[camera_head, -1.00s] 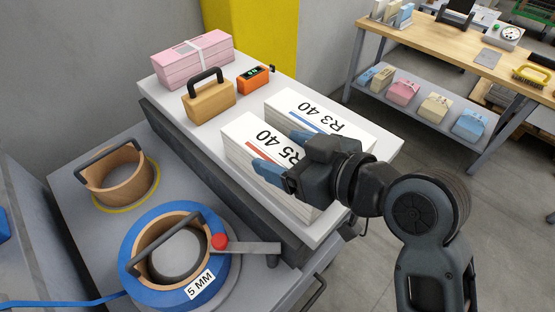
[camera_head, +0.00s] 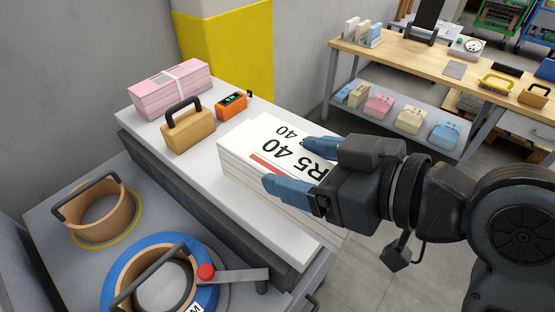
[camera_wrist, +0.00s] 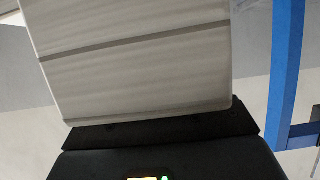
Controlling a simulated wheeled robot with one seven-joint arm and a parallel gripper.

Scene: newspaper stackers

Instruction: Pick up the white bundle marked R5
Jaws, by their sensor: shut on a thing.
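The white bundle marked R5 40 (camera_head: 262,173), with a red stripe on its top sheet, is in my gripper in the head view. My gripper (camera_head: 292,163) has its blue fingers across the bundle and is shut on it. The bundle appears raised over the right end of the white bench top (camera_head: 190,170), and its near right end reaches past the bench edge. In the wrist view, a pale layered bundle (camera_wrist: 130,75) with a dark band fills the upper middle. A second white bundle (camera_head: 285,131) ending in 40 is mostly hidden behind R5.
A tan block with a black handle (camera_head: 188,130), an orange device (camera_head: 231,106) and a pink bundle (camera_head: 169,90) stand on the bench's far left. A wooden-topped table (camera_head: 430,62) stands back right.

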